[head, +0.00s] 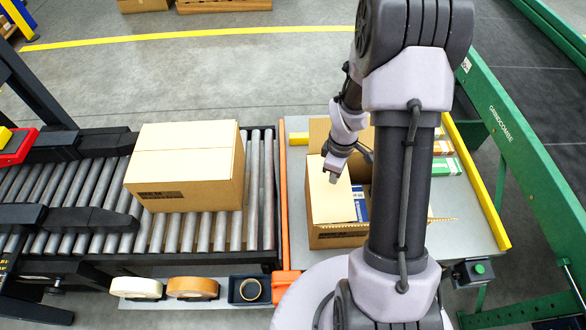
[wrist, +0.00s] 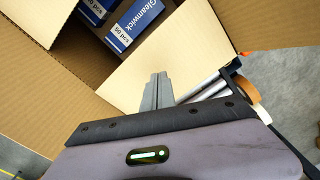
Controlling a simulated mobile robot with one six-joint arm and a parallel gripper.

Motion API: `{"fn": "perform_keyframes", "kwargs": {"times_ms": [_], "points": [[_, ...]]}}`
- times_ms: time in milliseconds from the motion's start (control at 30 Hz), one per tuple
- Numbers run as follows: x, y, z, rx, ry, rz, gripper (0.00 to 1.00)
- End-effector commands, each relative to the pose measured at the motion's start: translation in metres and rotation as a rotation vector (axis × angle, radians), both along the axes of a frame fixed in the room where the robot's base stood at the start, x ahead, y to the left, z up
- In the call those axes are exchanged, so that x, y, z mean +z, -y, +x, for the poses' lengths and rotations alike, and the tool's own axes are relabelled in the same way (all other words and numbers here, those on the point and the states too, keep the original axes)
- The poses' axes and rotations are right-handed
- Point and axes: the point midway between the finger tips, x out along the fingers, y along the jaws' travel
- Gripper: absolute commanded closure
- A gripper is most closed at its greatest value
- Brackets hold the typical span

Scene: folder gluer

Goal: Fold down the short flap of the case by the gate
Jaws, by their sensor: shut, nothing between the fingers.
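The open case (head: 338,236) stands on the table beside the orange gate strip (head: 284,200). Its pale short flap (head: 326,196) on the gate side leans inward over part of the opening; the same flap shows in the wrist view (wrist: 135,62). My gripper (head: 333,178) is shut and empty, with its fingertips (wrist: 158,80) over this flap; I cannot tell whether they touch it. Blue and white packs (wrist: 130,25) lie inside the case. A long flap (wrist: 55,85) stands outward in the wrist view. My arm hides the case's right side in the head view.
A closed case (head: 186,168) sits on the roller conveyor (head: 258,170) left of the gate. Tape rolls (head: 193,287) lie along the conveyor's front edge. Cartons (head: 446,167), a yellow rail (head: 476,180) and a green machine frame (head: 530,150) stand to the right.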

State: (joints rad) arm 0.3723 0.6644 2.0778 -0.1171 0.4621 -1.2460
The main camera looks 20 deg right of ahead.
Motion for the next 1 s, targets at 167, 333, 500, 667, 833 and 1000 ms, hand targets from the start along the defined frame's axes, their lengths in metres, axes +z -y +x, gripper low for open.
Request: {"fn": "perform_keyframes", "kwargs": {"times_ms": [167,333,500,667,833,1000], "points": [[-0.011,0.006,-0.002,-0.002,-0.001,0.001,1.0],[-0.019,0.013,-0.004,-0.001,0.0,0.0,1.0],[-0.017,0.012,-0.004,0.0,0.0,0.0,1.0],[0.0,0.012,-0.004,0.0,0.001,-0.001,1.0],[0.031,0.012,-0.004,0.0,0.001,-0.001,1.0],[0.06,0.012,-0.004,0.001,0.001,-0.001,1.0]]}}
